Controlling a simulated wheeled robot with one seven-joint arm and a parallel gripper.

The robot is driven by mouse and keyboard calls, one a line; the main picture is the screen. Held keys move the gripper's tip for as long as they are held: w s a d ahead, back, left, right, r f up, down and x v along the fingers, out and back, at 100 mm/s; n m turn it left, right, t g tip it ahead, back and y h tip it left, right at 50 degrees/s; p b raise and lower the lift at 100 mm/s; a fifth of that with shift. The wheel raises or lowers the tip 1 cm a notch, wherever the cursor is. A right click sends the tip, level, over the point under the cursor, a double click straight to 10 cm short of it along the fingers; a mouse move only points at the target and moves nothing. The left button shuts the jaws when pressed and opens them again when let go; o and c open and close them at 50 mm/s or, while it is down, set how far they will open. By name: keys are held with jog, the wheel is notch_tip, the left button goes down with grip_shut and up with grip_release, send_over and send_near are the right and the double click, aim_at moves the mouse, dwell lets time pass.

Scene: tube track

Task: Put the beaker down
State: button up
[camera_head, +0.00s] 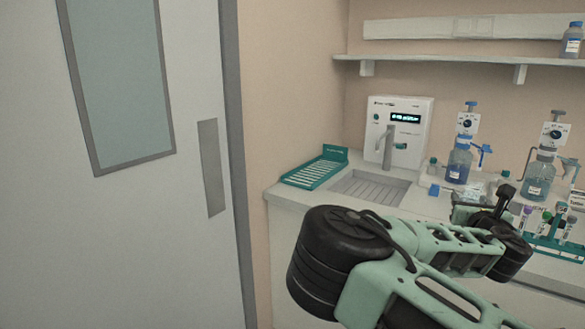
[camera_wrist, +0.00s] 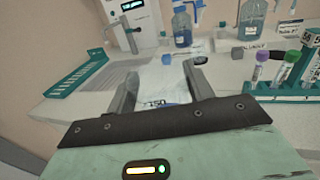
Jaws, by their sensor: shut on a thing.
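A clear beaker (camera_wrist: 163,88) with a "150" marking shows between the two fingers of my gripper (camera_wrist: 160,72) in the wrist view. The gripper is shut on it, one finger on each side. The beaker is in front of the pale counter (camera_wrist: 75,113); whether its base touches the surface cannot be told. In the head view my arm reaches over the counter (camera_head: 285,192), and the gripper and beaker are mostly hidden behind it.
A green rack (camera_head: 314,170) lies at the counter's left, beside a grey drain grate (camera_head: 366,188) under a dispenser machine (camera_head: 400,125). Blue-liquid bottles (camera_head: 459,165) stand at the back. A green tube rack (camera_wrist: 283,93) is right of the gripper. A door (camera_head: 160,230) is at left.

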jog(key=s+a+f+n+y, duration=0.1)
jog(key=s+a+f+y, duration=0.15)
jog(key=a+f, duration=0.45)
jog(key=s+a+f+n+y, duration=0.2)
jog(key=s+f, duration=0.1)
jog(key=f, duration=0.7)
jog(key=s+a+f+t+y, duration=0.1)
jog(key=s+f, duration=0.9)
jog(key=s, duration=0.2)
jog(key=shift+n, duration=0.4)
